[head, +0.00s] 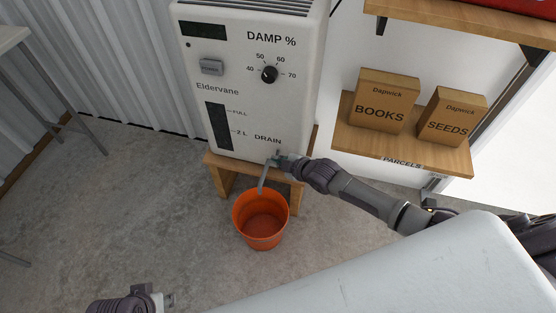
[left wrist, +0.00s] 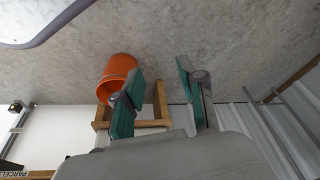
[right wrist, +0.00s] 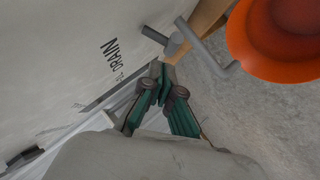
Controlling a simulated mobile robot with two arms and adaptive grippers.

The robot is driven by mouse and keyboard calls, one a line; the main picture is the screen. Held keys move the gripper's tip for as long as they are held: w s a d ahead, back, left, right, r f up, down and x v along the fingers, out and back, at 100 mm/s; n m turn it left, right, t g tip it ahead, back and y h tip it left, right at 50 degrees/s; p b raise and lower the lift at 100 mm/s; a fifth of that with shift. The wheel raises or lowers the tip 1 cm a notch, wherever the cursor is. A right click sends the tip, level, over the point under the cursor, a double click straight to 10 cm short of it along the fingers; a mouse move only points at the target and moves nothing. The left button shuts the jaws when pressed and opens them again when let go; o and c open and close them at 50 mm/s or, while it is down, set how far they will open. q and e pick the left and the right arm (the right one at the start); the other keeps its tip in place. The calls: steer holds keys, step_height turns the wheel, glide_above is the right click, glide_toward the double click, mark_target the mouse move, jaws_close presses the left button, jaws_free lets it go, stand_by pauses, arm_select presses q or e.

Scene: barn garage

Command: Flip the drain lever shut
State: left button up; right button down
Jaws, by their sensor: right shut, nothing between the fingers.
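The white dehumidifier (head: 245,95) stands on a wooden stand. Its DRAIN label (head: 268,139) is at the lower right of the front. A grey drain spout (head: 262,180) hangs below it toward the bucket; it also shows in the right wrist view (right wrist: 203,48). A short grey stub (right wrist: 154,35), perhaps the lever, lies beside the spout in the right wrist view; its position is hard to judge. My right gripper (head: 279,160) is shut and empty by the drain; its fingertips (right wrist: 158,68) are close to the stub, contact unclear. My left gripper (left wrist: 157,88) is open and empty, away from the drain.
An orange bucket (head: 261,225) stands on the floor under the spout. The wooden stand (head: 222,180) supports the machine. At right, a wooden shelf (head: 440,158) holds the BOOKS box (head: 382,103) and SEEDS box (head: 452,117).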

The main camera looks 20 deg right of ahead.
arm_select(q)
steer(key=x, duration=0.3)
steer(key=shift+s+d+f+p, duration=0.1)
steer(key=shift+d+f+p, duration=0.05)
steer(key=shift+f+p, duration=0.25)
arm_select(e)
steer(key=shift+r, duration=0.45)
arm_select(q)
steer(key=shift+r, duration=0.2)
arm_select(e)
steer(key=shift+r, duration=0.1)
